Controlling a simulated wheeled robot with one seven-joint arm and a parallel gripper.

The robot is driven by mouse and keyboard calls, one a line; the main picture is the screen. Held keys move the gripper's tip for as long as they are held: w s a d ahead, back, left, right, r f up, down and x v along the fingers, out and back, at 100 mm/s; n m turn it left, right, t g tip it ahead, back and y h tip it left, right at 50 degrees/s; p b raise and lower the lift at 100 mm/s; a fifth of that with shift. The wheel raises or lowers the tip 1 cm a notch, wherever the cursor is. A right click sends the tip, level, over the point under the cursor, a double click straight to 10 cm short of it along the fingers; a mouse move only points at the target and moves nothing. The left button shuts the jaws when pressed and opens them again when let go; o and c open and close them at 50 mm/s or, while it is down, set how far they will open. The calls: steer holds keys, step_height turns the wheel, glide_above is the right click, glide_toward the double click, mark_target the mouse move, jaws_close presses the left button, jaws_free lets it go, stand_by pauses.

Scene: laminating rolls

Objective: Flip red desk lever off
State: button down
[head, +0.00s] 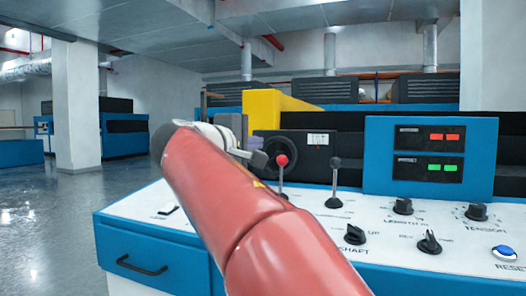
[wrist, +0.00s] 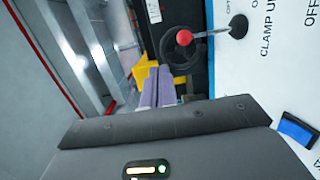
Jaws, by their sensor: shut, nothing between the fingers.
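The red desk lever is a thin metal stick with a red ball knob (head: 281,160) on a dark base, standing close to upright on the white desk panel. In the wrist view its red knob (wrist: 183,38) and stick show at the top, near a "CLAMP" label. My gripper (head: 257,142) is left of and slightly above the knob in the head view, partly hidden behind my red arm. In the wrist view my gripper's purple fingers (wrist: 158,72) are together and empty, apart from the knob.
A second lever with a grey knob (head: 336,163) stands to the right. Black rotary knobs (head: 403,206), a blue reset button (head: 505,252) and a blue display box (head: 430,155) are further right. A black handwheel (head: 300,148) and yellow housing (head: 270,110) are behind.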

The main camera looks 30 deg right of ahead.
steer(key=s+a, duration=0.1)
steer(key=a+r, duration=0.1)
steer(key=a, duration=0.1)
steer(key=shift+s+a+r, duration=0.15)
steer(key=shift+s+r, duration=0.05)
steer(key=shift+s, duration=0.2)
